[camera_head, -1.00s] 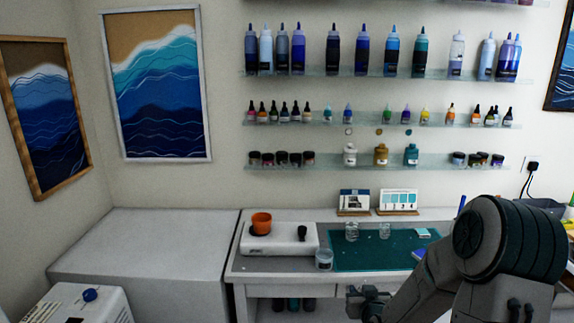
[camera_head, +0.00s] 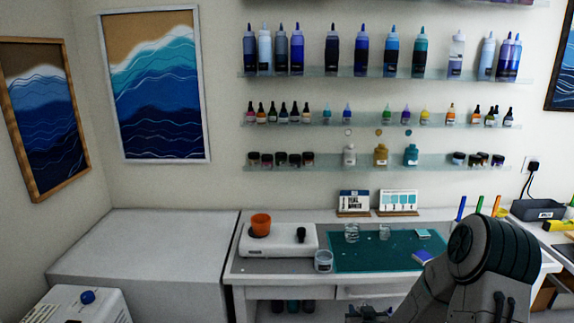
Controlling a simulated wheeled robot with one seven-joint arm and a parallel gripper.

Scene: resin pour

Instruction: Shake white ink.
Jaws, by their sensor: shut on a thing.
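My gripper (camera_head: 370,313) is at the bottom edge of the picture, low in front of the workbench, and only its upper part shows. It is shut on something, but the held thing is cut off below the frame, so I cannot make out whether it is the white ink. Small dropper bottles of ink (camera_head: 284,114) stand in a row on the middle glass shelf, well beyond my gripper. A white bottle (camera_head: 349,156) stands upright on the lowest shelf.
A bare counter (camera_head: 145,245) is at left.

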